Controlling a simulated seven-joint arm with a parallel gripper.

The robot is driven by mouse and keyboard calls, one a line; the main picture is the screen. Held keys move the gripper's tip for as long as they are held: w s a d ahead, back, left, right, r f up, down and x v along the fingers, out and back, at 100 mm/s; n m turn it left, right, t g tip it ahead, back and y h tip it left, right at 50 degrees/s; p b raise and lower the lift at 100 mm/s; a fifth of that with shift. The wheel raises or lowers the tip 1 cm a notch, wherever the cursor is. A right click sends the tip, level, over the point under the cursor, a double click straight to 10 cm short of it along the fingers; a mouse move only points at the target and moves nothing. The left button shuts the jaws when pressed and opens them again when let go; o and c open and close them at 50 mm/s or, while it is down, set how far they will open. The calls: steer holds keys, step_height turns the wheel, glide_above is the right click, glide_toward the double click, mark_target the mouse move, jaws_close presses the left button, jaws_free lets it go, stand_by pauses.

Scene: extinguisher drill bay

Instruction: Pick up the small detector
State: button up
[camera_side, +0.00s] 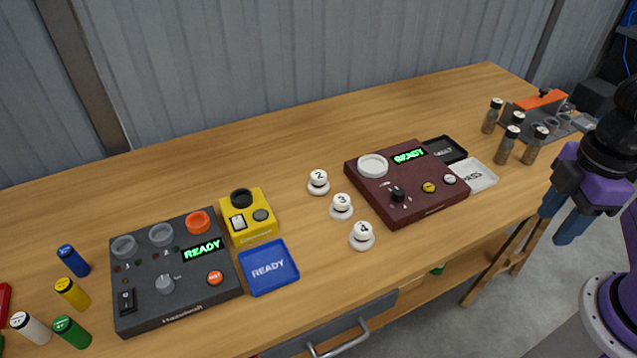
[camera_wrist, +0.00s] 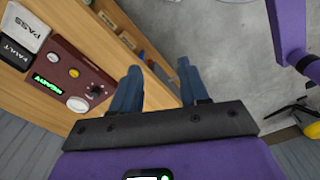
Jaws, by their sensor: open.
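Three white, domed, button-like pieces that look like detectors stand upright on the wooden table in the side view. They are marked 2 (camera_side: 318,183), 3 (camera_side: 341,207) and 4 (camera_side: 362,237). They look alike, and I cannot tell which is the small detector. My gripper (camera_side: 558,224) has blue fingers and is at the right, near the table's front right edge, far from the three pieces. In the wrist view my gripper (camera_wrist: 158,72) is open, with nothing between its fingers. The numbered pieces are not seen in that view.
A maroon READY box (camera_side: 420,205) stands right of the numbered pieces, by a black tray (camera_side: 458,156) and a white PASS tray (camera_side: 485,181). Left are a dark control box (camera_side: 195,280), a yellow device (camera_side: 250,228) and a blue tray (camera_side: 269,285). Several bottles (camera_side: 508,145) stand far right.

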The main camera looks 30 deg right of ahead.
steer(key=o, duration=0.7)
steer(key=w+a+m+t, duration=0.1)
steer(key=w+a+m, duration=0.4)
steer(key=w+a, duration=0.55)
steer(key=m+t+h, duration=0.2)
steer(key=m+h, duration=0.1)
steer(key=m, duration=1.1)
glide_above(318, 176)
steer(key=s+a, duration=0.3)
steer(key=s, duration=0.2)
step_height(318, 176, down, 8)
steer(key=shift+t, duration=0.3)
steer(key=x, duration=1.6)
steer(key=shift+w+a+f, duration=0.1)
steer(key=shift+f, duration=0.15)
